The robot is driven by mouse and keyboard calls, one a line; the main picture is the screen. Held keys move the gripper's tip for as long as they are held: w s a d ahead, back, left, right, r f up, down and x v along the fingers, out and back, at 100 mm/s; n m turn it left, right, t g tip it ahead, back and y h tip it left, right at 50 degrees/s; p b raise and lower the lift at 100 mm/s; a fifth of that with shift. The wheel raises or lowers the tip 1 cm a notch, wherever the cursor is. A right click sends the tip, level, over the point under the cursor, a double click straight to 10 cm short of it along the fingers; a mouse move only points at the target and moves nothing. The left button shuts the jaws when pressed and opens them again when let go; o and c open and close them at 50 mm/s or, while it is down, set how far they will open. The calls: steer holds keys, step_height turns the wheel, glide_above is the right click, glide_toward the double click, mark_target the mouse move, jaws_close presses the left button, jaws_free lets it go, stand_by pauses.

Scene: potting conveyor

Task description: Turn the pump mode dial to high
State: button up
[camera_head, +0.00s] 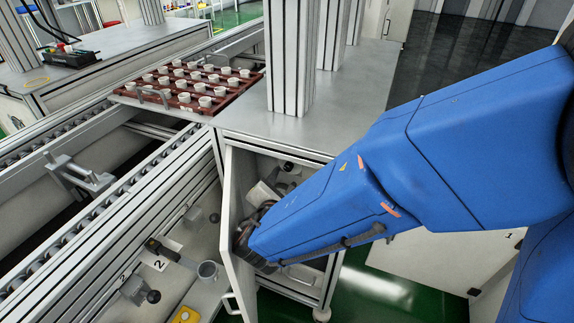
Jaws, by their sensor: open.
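My blue arm reaches from the right into an open cabinet (231,190) under the grey worktop. My gripper (272,190) is at the cabinet's opening, partly hidden by my own wrist, and is open. A pale block and dark parts show beside the wrist. A small dark round knob (288,167) shows on the cabinet's inside, just above and right of my gripper. I cannot tell whether it is the pump mode dial, nor its setting. Much of the cabinet's inside is hidden behind my arm. I see no contact between gripper and knob.
The cabinet's open door edge stands close left of my wrist. A red-brown tray (215,105) with several white cups sits on the conveyor. A grey pillar (290,60) rises from the worktop.

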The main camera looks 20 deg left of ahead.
mark_target(288, 168)
steer(key=shift+x, duration=3.6)
jaws_close()
